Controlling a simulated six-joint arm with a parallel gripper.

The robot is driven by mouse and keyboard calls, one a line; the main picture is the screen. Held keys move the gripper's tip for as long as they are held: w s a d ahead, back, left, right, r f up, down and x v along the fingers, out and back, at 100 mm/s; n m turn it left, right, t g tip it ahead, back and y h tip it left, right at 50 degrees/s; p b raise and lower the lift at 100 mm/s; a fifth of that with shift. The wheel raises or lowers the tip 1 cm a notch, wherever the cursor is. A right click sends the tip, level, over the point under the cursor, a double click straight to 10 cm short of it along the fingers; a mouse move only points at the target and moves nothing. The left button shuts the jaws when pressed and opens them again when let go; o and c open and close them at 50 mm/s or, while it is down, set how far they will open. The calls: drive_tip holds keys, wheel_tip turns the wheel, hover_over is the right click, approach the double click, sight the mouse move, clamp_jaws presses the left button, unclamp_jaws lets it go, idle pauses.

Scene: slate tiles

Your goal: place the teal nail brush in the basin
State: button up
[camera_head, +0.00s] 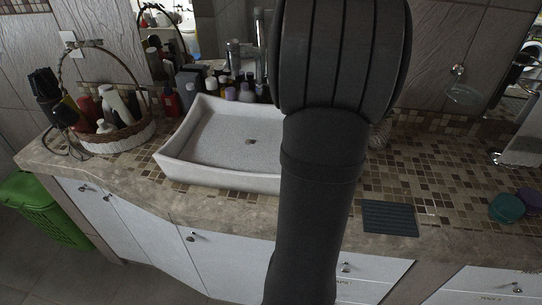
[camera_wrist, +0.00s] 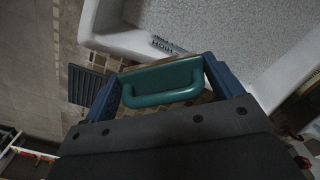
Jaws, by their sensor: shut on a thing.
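The teal nail brush (camera_wrist: 163,84) shows in the wrist view, its handle between the two blue fingers of my gripper (camera_wrist: 160,85). My gripper is shut on it. The brush is seen over the counter, close to the near rim of the basin. The pale stone basin (camera_head: 222,137) sits on the counter left of centre in the head view, its right part hidden by my arm. Its rim and inner floor also show at the top of the wrist view (camera_wrist: 215,25). In the head view my gripper and the brush are hidden behind my arm.
A dark ribbed mat (camera_head: 390,218) lies near the counter's front edge. A teal round item (camera_head: 506,208) and a purple one (camera_head: 530,199) stand at the right. A wicker basket (camera_head: 117,138) with bottles is at the left, and several bottles line the basin's back.

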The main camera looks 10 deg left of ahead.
drive_tip(key=shift+n, duration=0.3)
drive_tip(key=w+a+f, duration=0.1)
drive_tip(key=a+f, duration=0.1)
drive_tip(key=a, duration=0.2)
drive_tip(key=w+a+f, duration=0.2)
drive_tip(key=a, duration=0.3)
drive_tip(key=w+a+f, duration=0.1)
drive_tip(key=a+f, duration=0.1)
drive_tip(key=a, duration=0.2)
drive_tip(key=shift+w+a+f, duration=0.15)
drive_tip(key=shift+w+f, duration=0.15)
drive_tip(key=shift+f, duration=2.15)
drive_tip(key=shift+f, duration=0.15)
drive_tip(key=o, duration=0.8)
wheel_tip(320, 180, up, 12)
drive_tip(key=shift+r, duration=0.2)
